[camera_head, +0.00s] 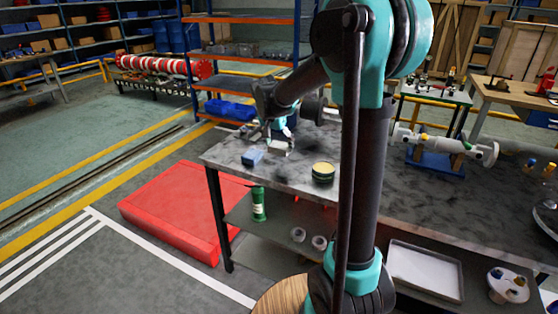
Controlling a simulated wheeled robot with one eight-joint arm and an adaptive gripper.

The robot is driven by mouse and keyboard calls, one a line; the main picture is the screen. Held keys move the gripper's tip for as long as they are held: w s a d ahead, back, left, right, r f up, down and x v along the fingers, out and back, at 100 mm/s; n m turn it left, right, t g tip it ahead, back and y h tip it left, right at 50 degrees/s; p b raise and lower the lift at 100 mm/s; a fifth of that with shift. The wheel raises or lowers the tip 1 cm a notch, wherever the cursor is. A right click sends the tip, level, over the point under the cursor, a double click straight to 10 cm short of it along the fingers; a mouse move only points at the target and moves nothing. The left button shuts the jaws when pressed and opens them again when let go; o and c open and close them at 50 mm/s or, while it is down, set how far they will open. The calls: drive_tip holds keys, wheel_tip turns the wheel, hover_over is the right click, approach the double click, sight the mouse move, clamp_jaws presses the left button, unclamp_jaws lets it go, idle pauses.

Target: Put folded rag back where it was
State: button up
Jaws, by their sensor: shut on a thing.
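My gripper (281,136) is small in view, pointing down over the far left part of the grey workbench (222,151). It is shut on a small pale thing (278,147), which looks like the folded rag. The fingers partly hide it, and I cannot tell whether it touches the bench top. A small blue block-like thing (252,157) lies on the bench just left of my gripper.
A round tin (323,171) stands on the bench right of my gripper. A green bottle (258,203) and two small cups stand on the lower shelf (279,221). A red platform (174,200) lies left of the bench. My arm hides the middle of the bench.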

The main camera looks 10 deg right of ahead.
sight(277, 154)
wheel_tip(277, 154, down, 7)
drive_tip(key=shift+f, duration=0.1)
drive_tip(key=o, duration=1.2)
drive_tip(key=v, duration=1.2)
drive_tip(key=s+d+f+n+y, duration=0.1)
drive_tip(key=s+d+f+n, duration=0.1)
drive_tip(key=s+f, duration=0.3)
drive_tip(key=s+d+f+n+y, duration=0.1)
drive_tip(key=s+f, duration=0.5)
drive_tip(key=s, duration=0.6)
drive_tip(key=s+d+f+n, duration=0.4)
drive_tip(key=s+f, duration=0.1)
drive_tip(key=s, duration=0.4)
drive_tip(key=shift+d+f+t+y, duration=0.2)
drive_tip(key=shift+t+y, duration=0.1)
drive_tip(key=shift+y, duration=0.1)
